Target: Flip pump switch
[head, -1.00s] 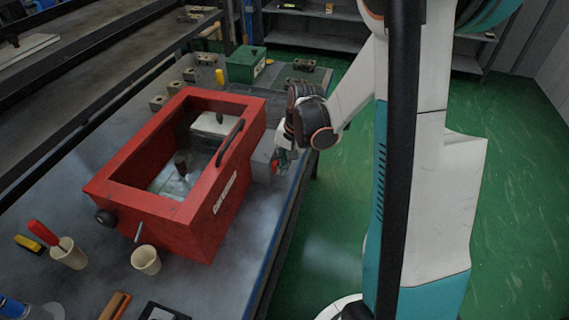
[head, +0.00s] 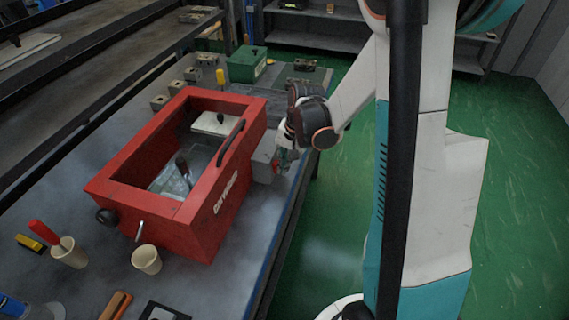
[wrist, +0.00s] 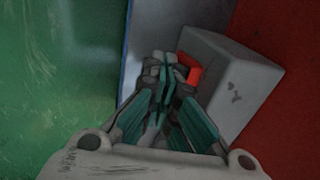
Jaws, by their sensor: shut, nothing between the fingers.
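The grey pump switch box (head: 264,160) sits on the right side of the red machine (head: 213,190). It also shows in the wrist view (wrist: 228,80), with a red switch (wrist: 194,74) on its near face. My gripper (wrist: 163,66) is shut and empty, with its fingertips right beside the red switch. In the wrist view I cannot tell whether they touch it. In the head view my gripper (head: 283,160) is at the box's right side, partly hidden by my wrist. The switch position is hard to read.
The blue-edged table (head: 90,285) ends just right of the box, with green floor (head: 350,220) beyond. Cups (head: 146,260), a red-handled tool (head: 45,233) and a green box (head: 246,65) stand around the machine. Several metal blocks (head: 193,75) line the back.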

